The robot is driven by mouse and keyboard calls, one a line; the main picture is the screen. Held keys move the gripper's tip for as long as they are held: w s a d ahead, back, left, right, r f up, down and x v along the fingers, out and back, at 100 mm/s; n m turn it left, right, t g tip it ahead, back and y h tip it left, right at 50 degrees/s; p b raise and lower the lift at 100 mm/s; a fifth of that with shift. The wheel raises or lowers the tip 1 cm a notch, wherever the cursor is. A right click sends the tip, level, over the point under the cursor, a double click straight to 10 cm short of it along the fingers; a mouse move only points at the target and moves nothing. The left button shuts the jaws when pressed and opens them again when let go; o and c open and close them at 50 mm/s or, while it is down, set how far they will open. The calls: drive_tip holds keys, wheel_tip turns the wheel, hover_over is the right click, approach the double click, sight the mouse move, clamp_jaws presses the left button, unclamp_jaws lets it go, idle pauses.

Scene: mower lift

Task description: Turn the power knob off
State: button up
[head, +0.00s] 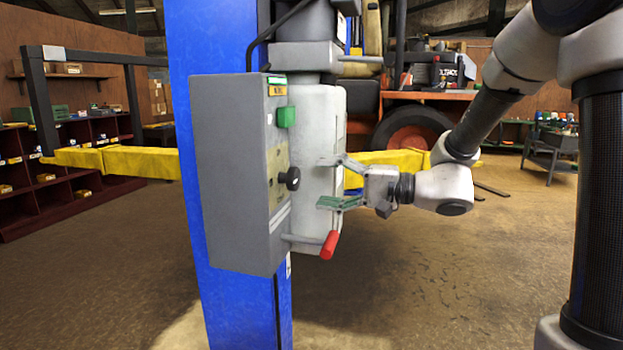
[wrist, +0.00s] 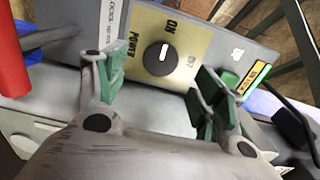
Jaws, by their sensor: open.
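The black power knob (head: 291,178) stands out from the face of the grey control box (head: 232,170) on the blue lift post. In the wrist view the knob (wrist: 158,59) sits on a yellow plate (wrist: 195,35) marked ON and POWER. Its white mark points up towards ON. My gripper (head: 328,181) is open and faces the knob from the right, with a gap between. In the wrist view the fingers of my gripper (wrist: 155,78) are spread, one on each side of the knob and short of it. Nothing is between them.
A green button (head: 286,116) sits above the knob, and a red-handled lever (head: 329,244) sticks out below it. A white cylinder (head: 320,140) stands beside the box. Yellow lift arms (head: 140,161) reach out to the sides. The floor at the right is mostly clear.

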sight(297, 179)
drive_tip(key=x, duration=0.7)
drive_tip(key=shift+w+a, duration=0.25)
drive_tip(key=c, duration=1)
